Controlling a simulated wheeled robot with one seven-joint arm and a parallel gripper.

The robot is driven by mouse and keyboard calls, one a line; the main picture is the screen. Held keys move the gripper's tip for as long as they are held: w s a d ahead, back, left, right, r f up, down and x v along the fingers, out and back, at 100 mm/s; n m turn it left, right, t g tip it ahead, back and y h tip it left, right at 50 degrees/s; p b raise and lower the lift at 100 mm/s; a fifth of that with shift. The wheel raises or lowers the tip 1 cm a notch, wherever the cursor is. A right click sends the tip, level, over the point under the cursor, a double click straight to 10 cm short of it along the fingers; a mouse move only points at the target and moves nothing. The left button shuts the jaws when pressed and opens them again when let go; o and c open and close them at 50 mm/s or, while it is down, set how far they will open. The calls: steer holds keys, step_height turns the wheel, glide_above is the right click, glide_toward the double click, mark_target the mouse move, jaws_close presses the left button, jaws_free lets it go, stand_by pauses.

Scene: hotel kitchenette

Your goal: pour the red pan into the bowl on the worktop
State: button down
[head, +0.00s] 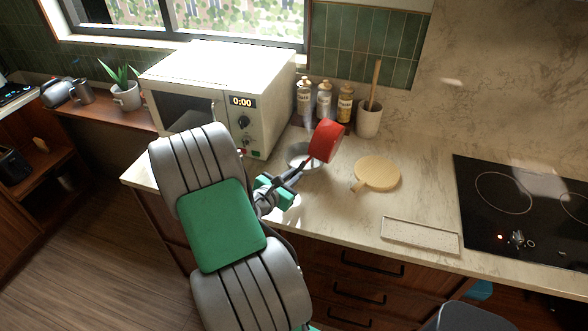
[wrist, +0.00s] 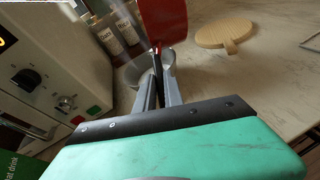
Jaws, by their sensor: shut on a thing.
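The red pan (head: 327,141) is held in the air above the worktop, tipped steeply onto its side. In the wrist view the pan (wrist: 163,20) stands beyond my fingertips. My gripper (head: 293,180) is shut on the pan's dark handle, as the wrist view (wrist: 159,88) also shows. The pale bowl (head: 299,155) is on the worktop below and a little left of the pan, partly hidden by the pan and handle. The bowl (wrist: 136,74) shows in part behind my fingers in the wrist view. I cannot see inside the pan or make out what the bowl holds.
A white microwave (head: 218,98) stands close to the left of the bowl. Several bottles (head: 324,101) and a utensil crock (head: 369,119) are behind. A round wooden board (head: 377,174) and a shallow tray (head: 420,235) lie right, before the black hob (head: 520,210).

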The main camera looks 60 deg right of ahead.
steer(key=shift+w+r+n+g+p, duration=0.2)
steer(key=shift+n+g+p, duration=0.4)
steer(key=shift+n+p, duration=0.5)
steer(key=n+g, duration=0.1)
steer(key=n, duration=0.2)
steer(key=shift+f+h, duration=0.2)
steer(key=shift+h, duration=0.1)
steer(key=shift+n, duration=0.4)
